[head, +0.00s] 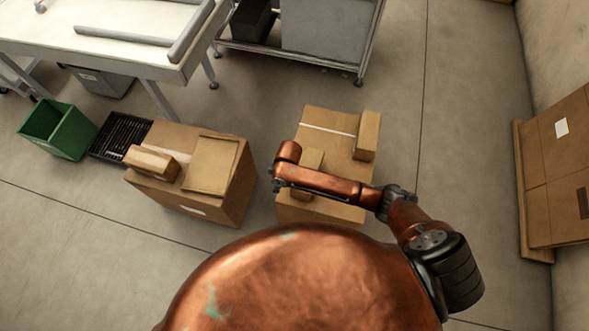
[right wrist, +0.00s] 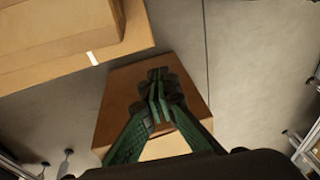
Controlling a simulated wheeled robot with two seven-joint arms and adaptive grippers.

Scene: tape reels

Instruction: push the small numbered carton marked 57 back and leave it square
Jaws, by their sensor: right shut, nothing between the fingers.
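Small cartons lie on two large cartons, and I cannot read a number on any of them. On the right large carton (head: 325,117), one small carton (head: 367,135) stands at the back right edge. Another small carton (head: 311,159) is near the middle, partly hidden by my right arm. My right gripper (head: 276,180) is small and dark in the head view, at the left side of that large carton. In the right wrist view the green-and-black fingers (right wrist: 159,80) are shut and empty, in front of a brown carton face (right wrist: 125,95). Contact cannot be told. My left gripper is not in view.
The left large carton (head: 225,205) holds a long small carton (head: 150,162) and a flat one (head: 209,165). A green bin (head: 58,130) and a black crate (head: 122,135) stand further left. A table and cart are behind. Floor right is clear up to a leaning carton (head: 560,175).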

